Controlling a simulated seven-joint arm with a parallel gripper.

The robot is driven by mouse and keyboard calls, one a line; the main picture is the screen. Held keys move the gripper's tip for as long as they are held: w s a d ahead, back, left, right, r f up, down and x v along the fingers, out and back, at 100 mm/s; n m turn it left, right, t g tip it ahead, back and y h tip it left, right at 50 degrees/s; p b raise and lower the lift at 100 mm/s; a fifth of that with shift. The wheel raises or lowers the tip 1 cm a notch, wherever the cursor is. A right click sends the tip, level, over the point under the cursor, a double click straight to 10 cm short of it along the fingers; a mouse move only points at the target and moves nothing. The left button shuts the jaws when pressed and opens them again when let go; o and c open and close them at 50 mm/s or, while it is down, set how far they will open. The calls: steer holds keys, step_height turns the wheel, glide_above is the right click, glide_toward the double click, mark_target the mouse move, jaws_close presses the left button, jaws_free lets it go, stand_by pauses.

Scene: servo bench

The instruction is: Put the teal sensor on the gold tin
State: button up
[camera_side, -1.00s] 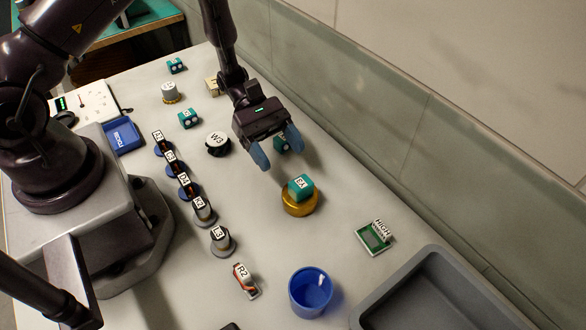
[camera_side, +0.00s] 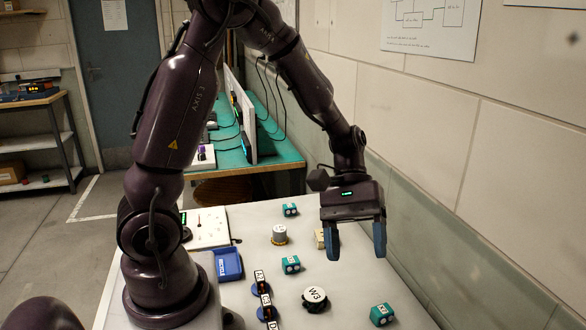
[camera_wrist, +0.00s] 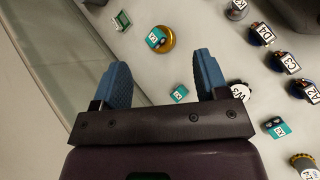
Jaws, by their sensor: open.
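In the wrist view a teal sensor block with a white label (camera_wrist: 155,39) sits on the round gold tin (camera_wrist: 171,42), slightly tilted in the picture. The tin is outside the side view now. My gripper (camera_side: 356,252) is open and empty, in the air over the bench. Its two blue fingers also show in the wrist view (camera_wrist: 161,66), apart from the block and tin. Another teal block (camera_wrist: 180,94) lies on the bench between the fingers in the picture; it shows at the bottom of the side view (camera_side: 382,314).
More teal blocks (camera_side: 290,210) (camera_side: 291,265) lie on the bench. A W3-labelled round part (camera_side: 315,299), a grey cylinder (camera_side: 279,236) and a blue tray (camera_side: 229,264) stand nearby. A green board (camera_wrist: 121,20) lies beyond the tin. The wall (camera_side: 460,180) borders the bench.

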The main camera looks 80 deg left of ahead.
steer(key=s+a+r+m+t+y, duration=0.3)
steer(key=s+r+m+t+y, duration=0.4)
steer(key=r, duration=0.6)
steer(key=s+m+y, duration=0.1)
steer(key=s+m, duration=0.1)
steer(key=shift+s+m+t, duration=0.3)
steer(key=shift+m, duration=0.1)
